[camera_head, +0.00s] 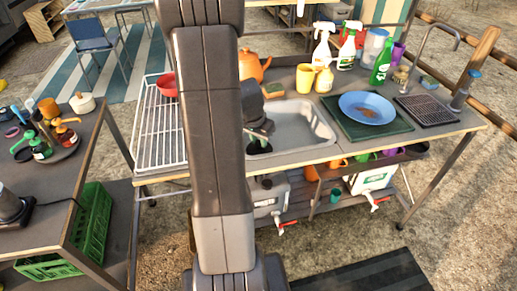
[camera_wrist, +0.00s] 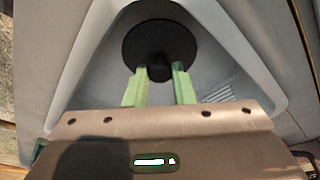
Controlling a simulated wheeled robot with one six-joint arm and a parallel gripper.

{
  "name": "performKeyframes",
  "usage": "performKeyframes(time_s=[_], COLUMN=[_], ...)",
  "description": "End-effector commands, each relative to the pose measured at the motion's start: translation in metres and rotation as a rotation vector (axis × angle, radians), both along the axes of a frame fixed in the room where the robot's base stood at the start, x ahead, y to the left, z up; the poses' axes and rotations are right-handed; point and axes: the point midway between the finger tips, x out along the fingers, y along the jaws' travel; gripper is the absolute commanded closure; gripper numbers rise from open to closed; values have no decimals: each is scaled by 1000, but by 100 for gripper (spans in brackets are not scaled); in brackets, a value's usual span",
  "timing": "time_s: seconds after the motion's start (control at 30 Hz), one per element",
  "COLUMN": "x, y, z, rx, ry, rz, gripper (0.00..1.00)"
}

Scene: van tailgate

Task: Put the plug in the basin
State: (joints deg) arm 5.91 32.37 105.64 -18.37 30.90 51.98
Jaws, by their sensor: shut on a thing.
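The plug (camera_wrist: 147,38) is a round black disc with a small knob. In the wrist view my gripper (camera_wrist: 160,73) has its two green fingers shut on the knob. The plug is over the grey basin (camera_wrist: 235,65), whose rim frames it. In the head view the basin (camera_head: 312,122) is a light rectangular sink in the worktop. My gripper (camera_head: 257,140) reaches down over its left part, with a dark round shape, the plug (camera_head: 259,148), below it. I cannot tell whether the plug touches the basin floor. My arm hides part of the worktop.
A white wire rack (camera_head: 160,135) with a red bowl (camera_head: 167,84) lies left of the basin. A blue plate (camera_head: 367,107) on a green mat (camera_head: 345,127) lies right. A yellow mug (camera_head: 324,80), spray bottles (camera_head: 323,48) and an orange teapot (camera_head: 254,65) stand behind.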

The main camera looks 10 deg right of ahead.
Motion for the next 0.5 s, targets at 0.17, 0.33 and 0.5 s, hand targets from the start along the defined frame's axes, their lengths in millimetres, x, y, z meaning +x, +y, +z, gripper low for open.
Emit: performKeyframes(time_s=[0.17, 0.33, 0.5], x=[0, -1, 0], y=[0, 0, 0], z=[-17, -39, -39], rx=[1, 1, 1], ry=[2, 2, -2], rz=[1, 0, 0], gripper=[100, 100, 100])
